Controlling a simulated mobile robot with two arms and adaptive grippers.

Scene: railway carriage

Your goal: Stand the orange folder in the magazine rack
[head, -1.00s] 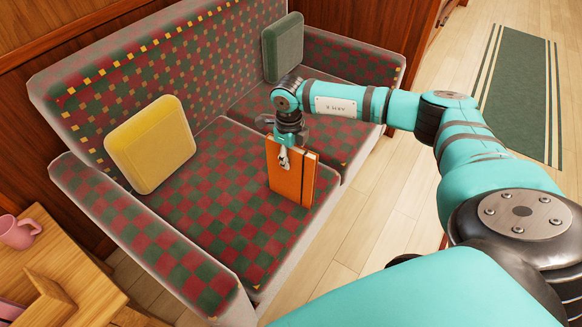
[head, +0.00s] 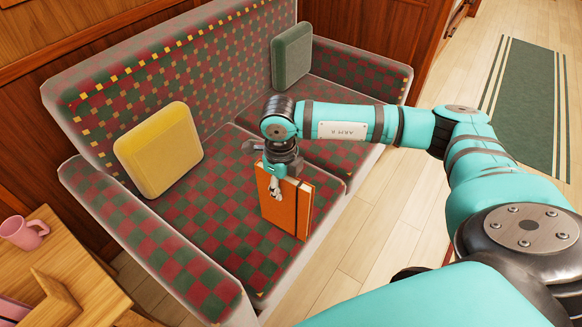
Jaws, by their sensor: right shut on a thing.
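The orange folder (head: 289,208) with a dark elastic band is upright in the head view, over the front part of the checked seat. My right gripper (head: 275,189) is shut on its top edge from above. I cannot tell whether the folder's lower edge touches the seat. No magazine rack shows clearly; a slanted wooden piece (head: 57,297) on the table at the lower left, cut by the frame, may be part of it. My left gripper is not in view.
The checked sofa (head: 190,222) holds a yellow cushion (head: 158,150) and a green cushion (head: 292,56). A pink mug (head: 22,233) stands on the wooden table (head: 75,249) at the lower left. The sofa's near armrest (head: 150,240) lies between folder and table. Floor is clear at right.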

